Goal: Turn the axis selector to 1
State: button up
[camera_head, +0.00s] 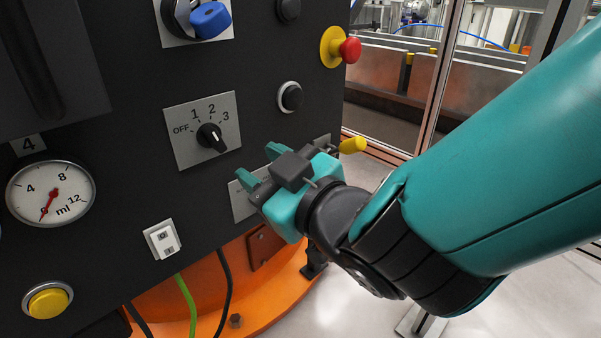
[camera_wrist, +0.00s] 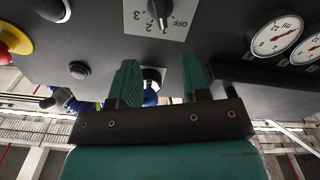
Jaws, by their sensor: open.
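The axis selector is a black knob (camera_head: 210,137) on a light grey plate (camera_head: 181,153) marked OFF, 1, 2 and 3, on the dark panel. The knob (camera_wrist: 158,8) also shows upside down at the top edge of the wrist view, partly cut off. My gripper (camera_head: 262,166) is open and empty, below and right of the selector plate and apart from the knob. In the wrist view its teal fingers (camera_wrist: 160,68) stand apart below the plate.
A lever with a yellow end (camera_head: 352,145) sticks out just beyond my gripper, near another plate (camera_head: 241,203). A red emergency button (camera_head: 349,50), black button (camera_head: 290,96), blue knob (camera_head: 210,20), gauge (camera_head: 51,194), white rocker switch (camera_head: 162,240) and yellow button (camera_head: 48,302) surround the selector.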

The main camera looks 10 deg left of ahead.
jog(key=shift+b+v, duration=1.5)
jog(key=shift+v, duration=1.3)
jog(key=shift+w, duration=0.1)
jog(key=w+d+f+m+g+h+p, duration=0.2)
jog(key=d+m+g+h+p, duration=0.25)
jog(key=d+m+h, duration=0.55)
jog(key=s+d+r+n+g+p, duration=0.3)
jog(key=s+d+r+g+p, duration=0.15)
jog(key=s+d+g, duration=0.4)
notch_tip(320, 180, up, 37)
jog(key=s+t+p, duration=0.1)
jog(key=s+p, duration=0.1)
jog(key=p, duration=3.5)
jog(key=shift+s+d+y, duration=0.2)
jog(key=shift+d+y, duration=0.1)
jog(key=shift+d, duration=0.05)
jog(key=shift+f, duration=0.15)
